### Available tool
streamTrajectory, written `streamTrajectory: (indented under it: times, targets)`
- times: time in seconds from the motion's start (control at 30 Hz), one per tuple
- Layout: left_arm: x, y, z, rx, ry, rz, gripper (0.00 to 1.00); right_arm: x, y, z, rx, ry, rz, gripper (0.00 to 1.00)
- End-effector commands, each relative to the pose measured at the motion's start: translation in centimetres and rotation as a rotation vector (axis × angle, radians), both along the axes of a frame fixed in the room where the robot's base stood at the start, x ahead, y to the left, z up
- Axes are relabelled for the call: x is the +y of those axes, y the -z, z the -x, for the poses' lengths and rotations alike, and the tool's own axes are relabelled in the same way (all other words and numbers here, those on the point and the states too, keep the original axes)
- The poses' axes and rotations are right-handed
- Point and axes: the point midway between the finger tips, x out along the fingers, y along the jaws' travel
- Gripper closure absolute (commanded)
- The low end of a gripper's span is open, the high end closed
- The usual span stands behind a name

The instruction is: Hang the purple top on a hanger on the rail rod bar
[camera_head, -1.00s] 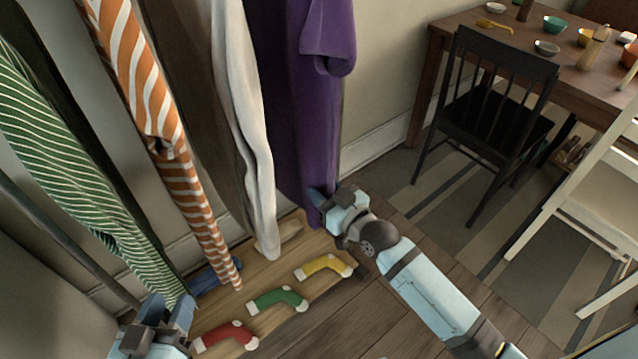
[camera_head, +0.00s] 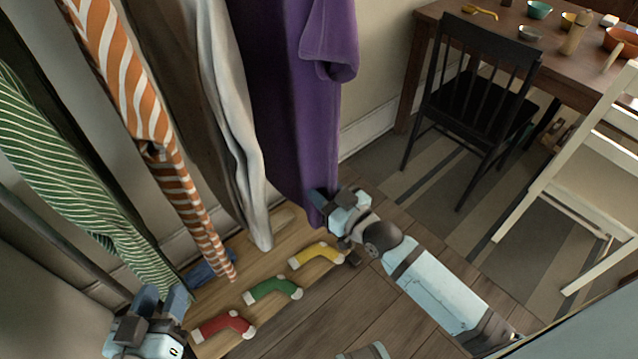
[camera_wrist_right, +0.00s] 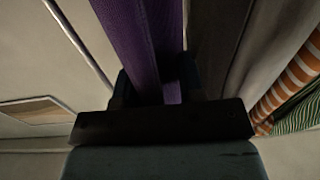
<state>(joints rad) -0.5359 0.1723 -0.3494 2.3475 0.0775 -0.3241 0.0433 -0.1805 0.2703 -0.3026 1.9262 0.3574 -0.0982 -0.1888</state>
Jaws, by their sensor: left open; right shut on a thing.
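The purple top (camera_head: 295,90) hangs down at the top centre of the head view, to the right of the other clothes. Its upper end, any hanger and the rail are out of view. My right gripper (camera_head: 322,205) is shut on the lower edge of the purple top. In the right wrist view the purple cloth (camera_wrist_right: 145,45) runs down between the fingers of my right gripper (camera_wrist_right: 158,90). My left gripper (camera_head: 165,302) is open and empty at the lower left, close to the hem of the green striped garment (camera_head: 70,185).
An orange striped garment (camera_head: 150,120) and a white garment (camera_head: 232,100) hang left of the purple top. Red (camera_head: 222,326), green (camera_head: 273,289) and yellow (camera_head: 318,255) socks lie on the wooden board below. A black chair (camera_head: 475,100), table (camera_head: 405,90) and white chair (camera_head: 560,190) stand right.

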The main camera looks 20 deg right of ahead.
Motion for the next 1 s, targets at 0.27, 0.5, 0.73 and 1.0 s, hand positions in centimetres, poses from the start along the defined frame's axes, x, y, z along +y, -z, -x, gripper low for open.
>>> streamTrajectory:
  times: [0.27, 0.5, 0.73, 1.0]
  targets:
    - [0.0, -1.0, 0.0, 0.000, 0.000, 0.000, 0.57, -0.6, -0.3, 1.6, -0.002, 0.000, 0.000, 0.94]
    - [0.0, -1.6, 0.0, 0.000, 0.000, 0.000, 0.57, -1.1, -0.2, 2.9, -0.002, 0.000, 0.001, 0.94]
    - [0.0, -1.9, 0.0, 0.000, 0.000, 0.000, 0.57, -1.4, -0.2, 3.8, -0.004, 0.000, 0.001, 0.94]
    - [0.0, -1.9, 0.0, 0.000, 0.000, 0.000, 0.57, -1.4, -0.1, 3.8, -0.003, 0.000, 0.000, 0.94]
